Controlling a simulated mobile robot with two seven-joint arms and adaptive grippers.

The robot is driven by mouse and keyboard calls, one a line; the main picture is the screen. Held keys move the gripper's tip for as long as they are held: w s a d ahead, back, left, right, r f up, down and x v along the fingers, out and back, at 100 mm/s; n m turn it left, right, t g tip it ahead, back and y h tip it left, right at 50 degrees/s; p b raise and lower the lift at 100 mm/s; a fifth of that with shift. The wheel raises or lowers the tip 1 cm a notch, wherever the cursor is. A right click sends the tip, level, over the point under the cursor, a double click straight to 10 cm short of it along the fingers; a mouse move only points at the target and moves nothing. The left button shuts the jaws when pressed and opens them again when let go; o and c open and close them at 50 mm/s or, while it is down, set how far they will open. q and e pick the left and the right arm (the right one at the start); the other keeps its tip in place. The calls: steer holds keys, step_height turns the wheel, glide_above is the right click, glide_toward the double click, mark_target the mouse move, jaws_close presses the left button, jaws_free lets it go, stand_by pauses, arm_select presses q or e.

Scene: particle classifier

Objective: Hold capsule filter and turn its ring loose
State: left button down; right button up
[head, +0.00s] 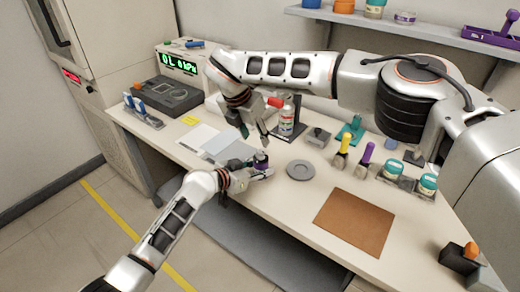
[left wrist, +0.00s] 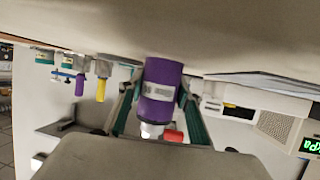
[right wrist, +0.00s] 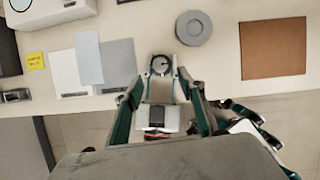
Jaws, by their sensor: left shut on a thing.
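The capsule filter, a purple cylinder with a pale label (left wrist: 160,92), is upright between the fingers of my left gripper (left wrist: 155,110), which is shut on it. In the left wrist view the table is at the top. In the head view the filter (head: 261,158) shows small and dark above the table's front part. In the right wrist view its round top (right wrist: 160,65) shows from above. The ring cannot be made out clearly. My right gripper (head: 253,131) points down just above the filter; its fingers (right wrist: 160,90) are apart and nothing is seen gripped between them.
A grey disc (head: 300,169) lies right of the filter, with a brown mat (head: 354,222) farther right. Yellow (head: 342,152) and purple (head: 364,159) tools stand upright at right. Flat sheets (head: 199,137) lie at left.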

mark_target(261, 152)
steer(key=x, duration=0.8)
steer(key=shift+s, duration=0.1)
steer(key=c, duration=1.1)
